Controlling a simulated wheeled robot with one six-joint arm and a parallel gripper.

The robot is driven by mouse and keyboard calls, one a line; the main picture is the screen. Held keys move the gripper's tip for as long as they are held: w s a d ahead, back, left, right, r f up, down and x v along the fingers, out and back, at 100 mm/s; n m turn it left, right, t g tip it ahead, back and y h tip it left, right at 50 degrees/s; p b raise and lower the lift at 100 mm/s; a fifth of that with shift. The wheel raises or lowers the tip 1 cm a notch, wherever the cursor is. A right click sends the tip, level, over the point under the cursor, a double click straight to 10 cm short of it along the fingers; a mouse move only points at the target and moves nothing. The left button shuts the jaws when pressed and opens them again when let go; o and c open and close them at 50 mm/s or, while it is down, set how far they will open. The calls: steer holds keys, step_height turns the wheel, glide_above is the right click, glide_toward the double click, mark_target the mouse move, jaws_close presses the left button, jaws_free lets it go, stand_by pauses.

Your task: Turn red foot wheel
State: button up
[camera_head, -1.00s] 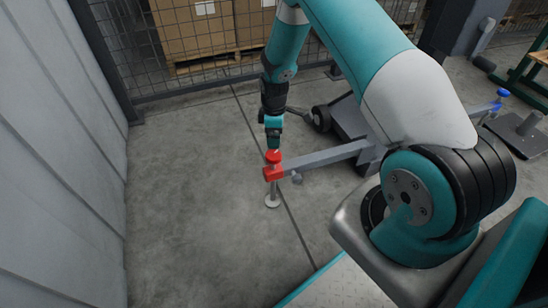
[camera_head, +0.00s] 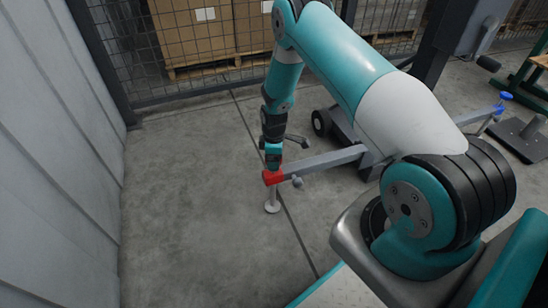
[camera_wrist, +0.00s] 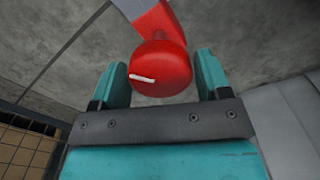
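The red foot wheel (camera_wrist: 165,70) is a round knob with a white mark on its top, seen close up in the wrist view. My gripper (camera_wrist: 163,78) has its teal fingers apart, one on each side of the wheel. Narrow gaps seem to show, but I cannot tell for sure whether either finger touches. In the head view, my gripper (camera_head: 273,163) points down at the wheel and largely hides it. Below is the red end piece (camera_head: 272,177) of a grey outrigger beam (camera_head: 325,161), with a levelling foot (camera_head: 272,206) on the floor.
A blue wheel (camera_head: 505,96) tops another outrigger at the right. A black caster (camera_head: 321,122) stands behind the beam. A mesh fence (camera_head: 130,58) with boxes (camera_head: 195,35) behind it closes the back, and a grey wall (camera_head: 50,170) the left. The floor left of the foot is clear.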

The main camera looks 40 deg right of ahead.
steer(key=c, duration=0.5)
steer(key=shift+m, duration=0.3)
steer(key=m+p, duration=0.2)
steer(key=m, duration=0.2)
steer(key=shift+r+m, duration=0.1)
steer(key=shift+m, duration=0.2)
steer(key=m+p, duration=0.2)
steer(key=m, duration=0.4)
steer(key=shift+s+a, duration=0.1)
steer(key=m+p, duration=0.1)
steer(key=m, duration=0.5)
steer(key=shift+m, duration=0.3)
steer(key=m, duration=0.6)
steer(key=shift+a+p, duration=0.15)
steer(key=shift+p, duration=0.2)
steer(key=shift+m, duration=0.4)
